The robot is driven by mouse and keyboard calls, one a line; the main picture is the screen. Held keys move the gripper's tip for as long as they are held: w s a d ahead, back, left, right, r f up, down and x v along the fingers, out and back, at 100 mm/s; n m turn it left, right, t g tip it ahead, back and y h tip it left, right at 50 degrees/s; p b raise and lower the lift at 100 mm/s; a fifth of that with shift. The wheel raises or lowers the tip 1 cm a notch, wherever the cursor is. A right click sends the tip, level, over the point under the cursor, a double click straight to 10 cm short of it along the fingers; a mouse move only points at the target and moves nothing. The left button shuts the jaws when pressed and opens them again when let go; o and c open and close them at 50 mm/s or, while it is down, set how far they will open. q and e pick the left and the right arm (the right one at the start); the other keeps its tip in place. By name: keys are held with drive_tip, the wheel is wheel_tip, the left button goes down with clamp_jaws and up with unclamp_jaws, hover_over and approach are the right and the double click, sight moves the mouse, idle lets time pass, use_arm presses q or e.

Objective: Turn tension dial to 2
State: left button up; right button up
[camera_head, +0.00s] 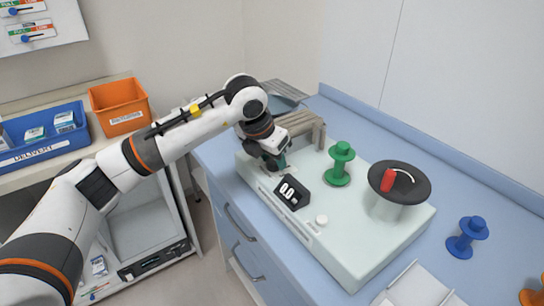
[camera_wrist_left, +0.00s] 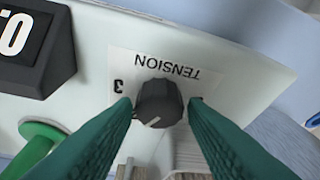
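The tension dial (camera_wrist_left: 158,103) is a dark ridged knob on a pale plate marked TENSION, upside down in the left wrist view. A white pointer line on it slants to the lower left, and a 3 shows at its left. Other numbers are hidden. My left gripper (camera_wrist_left: 162,108) has green fingers, one on each side of the dial, with what look like small gaps. In the head view my left gripper (camera_head: 276,164) is low over the near left end of the pale machine (camera_head: 362,248) and hides the dial. My right gripper is not in view.
A black display (camera_head: 291,193) reading 0.0 stands close beside my left gripper. A green spool (camera_head: 340,165), a white button (camera_head: 321,220) and a black disc with a red handle (camera_head: 387,180) are on the machine. A blue spool (camera_head: 467,236) stands on the counter.

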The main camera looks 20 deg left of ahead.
use_arm(q)
drive_tip(key=b+v, duration=0.1)
drive_tip(key=v, duration=1.1)
drive_tip(key=shift+f, duration=0.1)
